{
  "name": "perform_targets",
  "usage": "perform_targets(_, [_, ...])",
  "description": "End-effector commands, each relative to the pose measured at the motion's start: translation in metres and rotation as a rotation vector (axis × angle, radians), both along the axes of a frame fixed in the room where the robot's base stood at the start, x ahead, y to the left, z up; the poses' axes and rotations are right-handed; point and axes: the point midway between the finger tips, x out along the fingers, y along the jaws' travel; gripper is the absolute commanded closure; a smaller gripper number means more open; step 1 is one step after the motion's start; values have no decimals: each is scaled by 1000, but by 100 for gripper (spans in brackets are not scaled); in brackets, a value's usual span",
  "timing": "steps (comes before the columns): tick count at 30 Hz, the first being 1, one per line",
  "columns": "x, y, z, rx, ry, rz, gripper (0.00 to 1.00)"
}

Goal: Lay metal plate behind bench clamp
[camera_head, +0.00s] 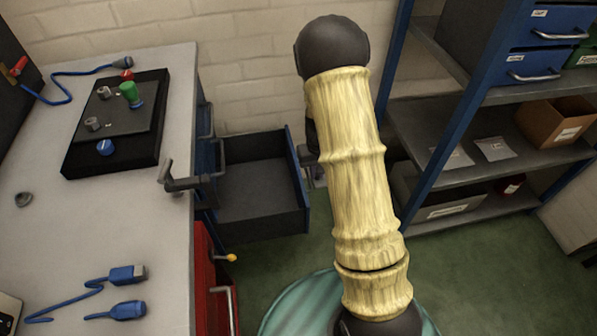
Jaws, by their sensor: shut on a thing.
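The bench clamp (183,181) is a dark grey fitting on the right edge of the workbench. I cannot make out a metal plate in this view. A blue drawer (264,184) stands pulled out from the bench side, and its visible grey floor looks bare. My gripper (316,178) is low beside the drawer's front, mostly hidden behind my yellow-sleeved arm. It appears shut on the drawer handle (305,155), though the fingertips are hard to see.
A red cabinet (207,275) stands below. A blue-framed shelf (440,150) stands right. Green floor (470,270) is open between.

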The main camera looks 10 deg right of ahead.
Motion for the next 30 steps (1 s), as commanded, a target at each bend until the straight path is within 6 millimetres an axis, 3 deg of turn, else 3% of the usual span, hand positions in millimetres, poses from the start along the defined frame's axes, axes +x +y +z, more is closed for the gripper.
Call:
perform_targets(1, [0,-6,-20,0,0,-2,100])
perform_targets(3, [0,-13,-35,0,-1,-2,100])
perform_targets(9, [0,-23,-66,0,-1,-2,100])
perform_targets(30, [-1,-26,-68,0,-1,-4,100])
